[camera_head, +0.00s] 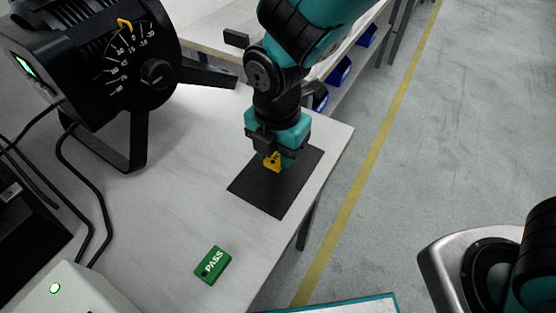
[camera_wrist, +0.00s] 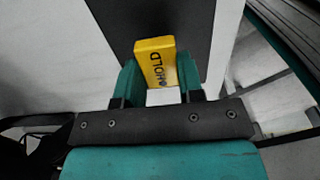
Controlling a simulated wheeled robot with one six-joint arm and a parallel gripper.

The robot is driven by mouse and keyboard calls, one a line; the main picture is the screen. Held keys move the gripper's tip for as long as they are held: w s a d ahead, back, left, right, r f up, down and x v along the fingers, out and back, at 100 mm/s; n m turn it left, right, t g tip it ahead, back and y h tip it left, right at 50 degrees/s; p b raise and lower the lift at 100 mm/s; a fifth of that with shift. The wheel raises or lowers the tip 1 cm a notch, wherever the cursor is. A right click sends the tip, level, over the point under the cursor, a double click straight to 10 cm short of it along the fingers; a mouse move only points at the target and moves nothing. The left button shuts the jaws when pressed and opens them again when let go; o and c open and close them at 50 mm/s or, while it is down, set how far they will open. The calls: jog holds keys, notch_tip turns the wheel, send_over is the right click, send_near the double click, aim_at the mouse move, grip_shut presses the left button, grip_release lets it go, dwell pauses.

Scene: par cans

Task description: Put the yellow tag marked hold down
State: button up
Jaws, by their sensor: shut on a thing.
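The yellow tag marked HOLD (camera_wrist: 156,62) is between the two teal fingers of my gripper (camera_wrist: 160,80) in the wrist view. In the head view the tag (camera_head: 272,162) shows under my gripper (camera_head: 275,155), over the dark mat (camera_head: 276,194) near the table's right edge. My gripper is shut on the tag. Whether the tag touches the mat I cannot tell. Part of the tag is hidden by the fingers.
A green tag marked PASS (camera_head: 213,265) lies on the white table (camera_head: 180,200) nearer the front. A black par can (camera_head: 95,60) with an angle dial stands at the left, with cables beside it. Blue bins (camera_head: 340,72) sit on a shelf behind. Bare tabletop lies left of the mat.

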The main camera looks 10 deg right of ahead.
aim_at(278, 155)
jog(key=shift+f, duration=1.45)
jog(key=shift+f, duration=0.2)
jog(key=o, duration=0.9)
jog(key=shift+r, duration=0.1)
notch_tip(278, 155, up, 12)
jog(key=p, duration=0.1)
jog(key=s+d+r+m+y, duration=0.1)
jog(key=s+d+r+m, duration=0.1)
jog(key=m, duration=0.5)
jog(key=s+d+r+m+y, duration=0.1)
jog(key=s+d+r+m, duration=0.2)
jog(key=s+d+m, duration=0.2)
jog(key=s+d+r+m+y, duration=0.2)
jog(key=s+d+r+m, duration=0.1)
jog(key=m, duration=0.6)
jog(key=shift+s+d, duration=0.3)
jog(key=shift+d, duration=0.2)
jog(key=shift+r, duration=0.1)
